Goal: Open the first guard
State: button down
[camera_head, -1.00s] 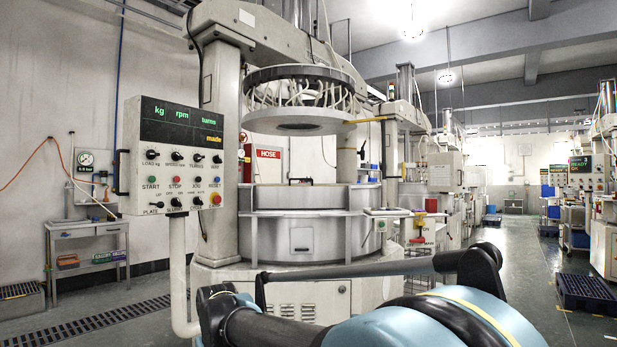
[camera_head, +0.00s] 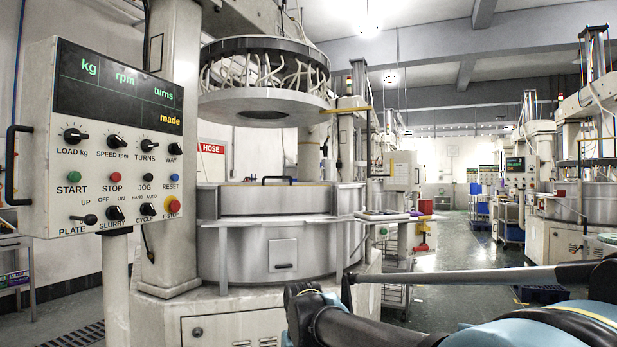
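The nearest lapping machine stands ahead of me. A curved grey metal guard (camera_head: 282,240) wraps around the front of its lower drum, and I see no gap in it. A black bar handle (camera_head: 278,179) stands on the top at the middle. A small square plate with a dark slot (camera_head: 284,258) is on the guard's front. Parts of my own blue and black arm cross the lower right, in front of the machine's base. My gripper cannot be made out in this view.
A control panel (camera_head: 118,130) on a post stands close at the left, with a side handle sticking out. The raised upper plate (camera_head: 262,106) hangs over the drum. A shelf ledge (camera_head: 390,215) juts out at the machine's right. Open floor (camera_head: 455,255) runs down the aisle at right.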

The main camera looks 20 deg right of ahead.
aim_at(237, 201)
jog(key=z, duration=0.15)
jog(key=i, duration=1.4)
